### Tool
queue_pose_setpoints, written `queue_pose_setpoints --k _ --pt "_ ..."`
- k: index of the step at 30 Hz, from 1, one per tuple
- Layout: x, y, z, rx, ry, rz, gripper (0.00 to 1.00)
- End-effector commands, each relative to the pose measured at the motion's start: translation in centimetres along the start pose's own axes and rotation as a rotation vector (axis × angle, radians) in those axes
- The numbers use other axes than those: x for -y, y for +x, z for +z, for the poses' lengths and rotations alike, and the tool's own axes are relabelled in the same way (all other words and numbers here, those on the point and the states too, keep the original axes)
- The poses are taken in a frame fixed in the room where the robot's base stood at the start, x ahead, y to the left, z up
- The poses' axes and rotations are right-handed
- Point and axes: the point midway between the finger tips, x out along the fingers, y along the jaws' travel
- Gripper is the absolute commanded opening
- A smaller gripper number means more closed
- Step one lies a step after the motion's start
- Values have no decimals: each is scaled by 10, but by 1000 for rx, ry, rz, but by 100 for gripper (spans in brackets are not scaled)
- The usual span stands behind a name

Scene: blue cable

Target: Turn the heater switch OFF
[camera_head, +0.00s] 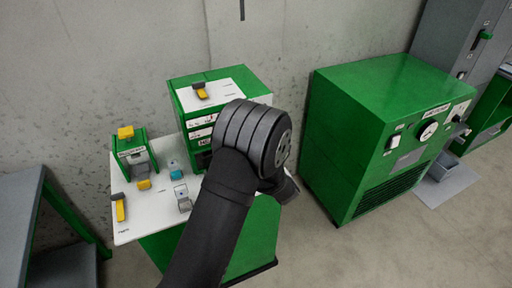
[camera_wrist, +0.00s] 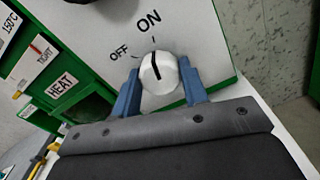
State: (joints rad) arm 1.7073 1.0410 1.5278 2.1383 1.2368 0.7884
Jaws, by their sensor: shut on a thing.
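The heater switch is a round white knob (camera_wrist: 159,72) with a black line, on a white panel (camera_wrist: 190,30) marked OFF and ON. The black line tilts up and slightly left, between the two marks and nearer ON. My gripper (camera_wrist: 158,82) has its blue fingers on both sides of the knob and is shut on it. In the head view my dark arm hides the gripper and the knob. The green heater box (camera_head: 258,82) with a white front shows beside the arm.
A HEAT label (camera_wrist: 62,86) and other labels sit left of the knob. The white table (camera_head: 125,228) holds small stations with yellow and blue parts left of my arm. A large green machine (camera_head: 340,130) stands at the right, with bare floor in front.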

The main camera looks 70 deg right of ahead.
Motion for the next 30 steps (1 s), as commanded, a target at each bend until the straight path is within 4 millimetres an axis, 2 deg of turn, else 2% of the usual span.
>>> queue_pose_setpoints --k 30 --pt "0 0 0 1 -837 0 17"
